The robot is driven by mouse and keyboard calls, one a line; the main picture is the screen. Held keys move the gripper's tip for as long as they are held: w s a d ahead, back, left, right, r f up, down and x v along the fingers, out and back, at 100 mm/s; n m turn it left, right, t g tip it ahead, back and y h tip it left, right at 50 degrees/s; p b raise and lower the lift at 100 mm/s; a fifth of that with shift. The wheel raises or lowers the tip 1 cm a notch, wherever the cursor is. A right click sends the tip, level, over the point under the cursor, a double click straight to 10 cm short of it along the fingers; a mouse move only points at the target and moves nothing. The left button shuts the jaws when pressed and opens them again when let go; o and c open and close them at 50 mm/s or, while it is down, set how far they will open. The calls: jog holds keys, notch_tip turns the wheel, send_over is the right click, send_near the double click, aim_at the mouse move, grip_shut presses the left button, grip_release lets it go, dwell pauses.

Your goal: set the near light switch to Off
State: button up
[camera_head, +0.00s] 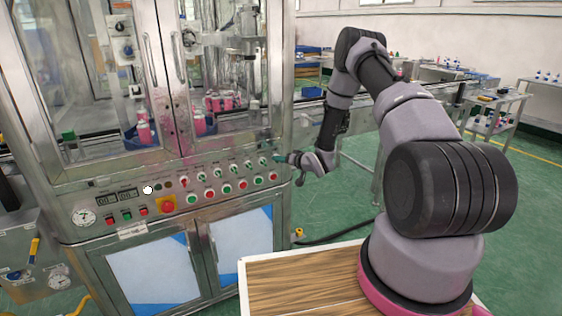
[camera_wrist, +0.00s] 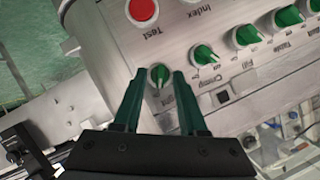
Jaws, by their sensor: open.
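The near light switch (camera_wrist: 159,75) is a small green rotary knob in a pale ring, with an upside-down "Light" label beside it in the wrist view. It sits at the end of the upper row of knobs. My gripper (camera_wrist: 157,88) is open, with one green finger on each side of the knob. I cannot tell whether the fingers touch it, and its exact pointer setting is hard to read. In the head view my gripper (camera_head: 284,158) is at the right end of the machine's control panel, where its fingers partly cover the switch.
Several other green knobs (camera_wrist: 205,54) run along the same row, and a red Test button (camera_wrist: 142,11) is close by. Green floor (camera_head: 335,215) is open right of the machine.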

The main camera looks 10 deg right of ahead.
grip_shut()
jog(key=n+h, duration=0.1)
jog(key=n, duration=0.1)
jog(key=n+t+h, duration=0.1)
jog(key=n+h, duration=0.1)
jog(key=n, duration=0.1)
jog(key=n+h, duration=0.2)
jog(key=n, duration=0.1)
jog(key=shift+s+a+t, duration=0.15)
jog(key=shift+a+t, duration=0.25)
dwell(0.4)
jog(key=shift+h, duration=0.3)
